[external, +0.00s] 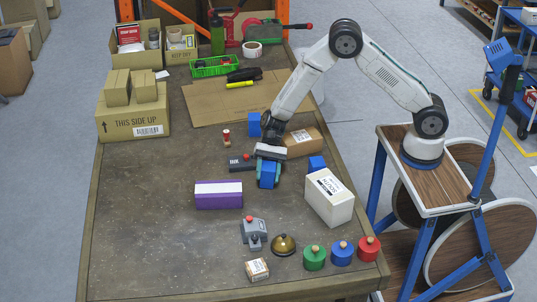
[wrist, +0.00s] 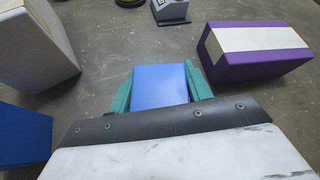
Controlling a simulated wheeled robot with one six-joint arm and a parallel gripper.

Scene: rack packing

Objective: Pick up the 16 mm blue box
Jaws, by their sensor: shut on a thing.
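My gripper (external: 268,180) points down over the middle of the table. Its teal fingers are shut on a blue box (external: 267,173), one finger on each side. In the wrist view the held blue box (wrist: 160,87) sits between the fingers, its broad face showing. I cannot tell whether its underside touches the table. A second blue box (external: 317,163) stands to the right; a blue box at the left edge of the wrist view (wrist: 22,136) looks like the same one. A third blue box (external: 254,124) stands behind, beside my arm. No size marking is readable on any of them.
A white carton (external: 330,198) stands close on the right, a purple box (external: 218,203) on the left. A brown parcel (external: 303,141) and dark block (external: 241,164) lie near my gripper. A grey device (external: 253,234), bell (external: 284,244) and colored pots are nearer. The table's left front is clear.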

